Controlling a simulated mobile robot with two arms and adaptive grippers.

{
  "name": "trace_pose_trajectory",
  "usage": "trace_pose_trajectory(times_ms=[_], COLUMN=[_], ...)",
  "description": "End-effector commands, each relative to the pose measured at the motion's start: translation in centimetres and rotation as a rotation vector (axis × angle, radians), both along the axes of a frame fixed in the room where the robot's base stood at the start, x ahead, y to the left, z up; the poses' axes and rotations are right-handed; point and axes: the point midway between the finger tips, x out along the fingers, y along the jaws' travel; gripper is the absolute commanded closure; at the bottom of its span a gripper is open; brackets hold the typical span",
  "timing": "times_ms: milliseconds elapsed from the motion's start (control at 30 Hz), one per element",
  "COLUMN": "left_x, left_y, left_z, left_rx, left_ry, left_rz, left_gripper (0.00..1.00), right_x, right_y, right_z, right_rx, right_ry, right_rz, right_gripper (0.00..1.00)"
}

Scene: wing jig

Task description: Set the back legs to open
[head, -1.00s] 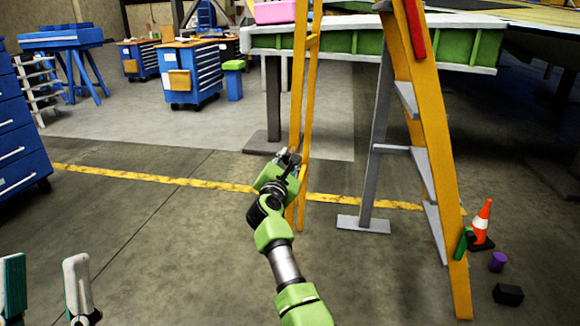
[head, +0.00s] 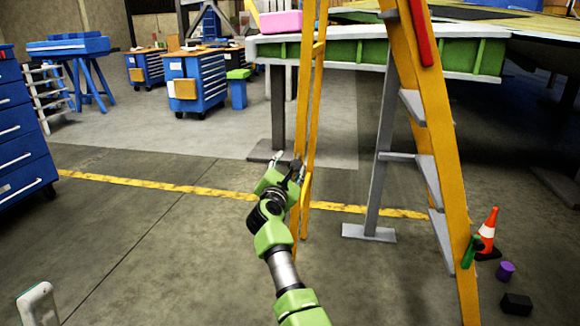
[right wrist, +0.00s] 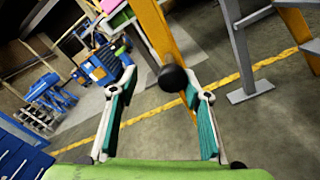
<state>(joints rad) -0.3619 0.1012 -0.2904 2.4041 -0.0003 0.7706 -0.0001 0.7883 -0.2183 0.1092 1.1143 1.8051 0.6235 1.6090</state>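A yellow stepladder stands in the head view. Its thin yellow back legs (head: 311,100) are on the left, and its wider front rail (head: 437,130) with grey steps is on the right. My right gripper (head: 286,163) is beside the back legs, low down. In the right wrist view the right gripper (right wrist: 160,98) is open, its teal-padded fingers apart. A round black knob (right wrist: 173,78) shows between the fingers, in front of a yellow leg (right wrist: 157,30); contact cannot be told. One pale finger of my left gripper (head: 38,303) shows at the bottom left; the rest is out of frame.
A long green and white wing structure (head: 370,47) is behind the ladder, with a grey support post (head: 377,165) and foot. An orange cone (head: 487,232), a purple cylinder (head: 506,271) and a black block (head: 516,304) are at right. Open floor lies at left.

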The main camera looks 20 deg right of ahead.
Motion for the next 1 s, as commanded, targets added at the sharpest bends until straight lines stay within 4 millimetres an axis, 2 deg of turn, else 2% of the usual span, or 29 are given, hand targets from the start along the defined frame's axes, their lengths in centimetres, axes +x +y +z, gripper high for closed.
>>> trace_pose_trajectory(times_ms=[267,367,600,800,1000], left_x=[0.0,0.0,0.0,0.0,0.0], left_y=[0.0,0.0,0.0,0.0,0.0], left_z=[0.0,0.0,0.0,0.0,0.0], left_rx=[-0.001,-0.001,-0.001,0.001,0.001], left_ry=[0.002,0.002,0.002,0.002,0.002], left_rz=[-0.001,-0.001,-0.001,0.0,0.0], left_gripper=[0.6,0.6,0.6,0.6,0.6], right_x=[0.0,0.1,0.1,0.1,0.1], right_y=[0.2,0.2,0.4,0.3,0.2], right_z=[0.8,2.3,7.6,9.7,10.1], right_rx=[-0.001,0.001,-0.003,-0.002,-0.001], right_ry=[-0.003,-0.008,-0.016,-0.007,-0.002], right_rz=[0.003,0.003,0.006,0.004,0.003], right_gripper=[0.59,0.59,0.59,0.59,0.59])
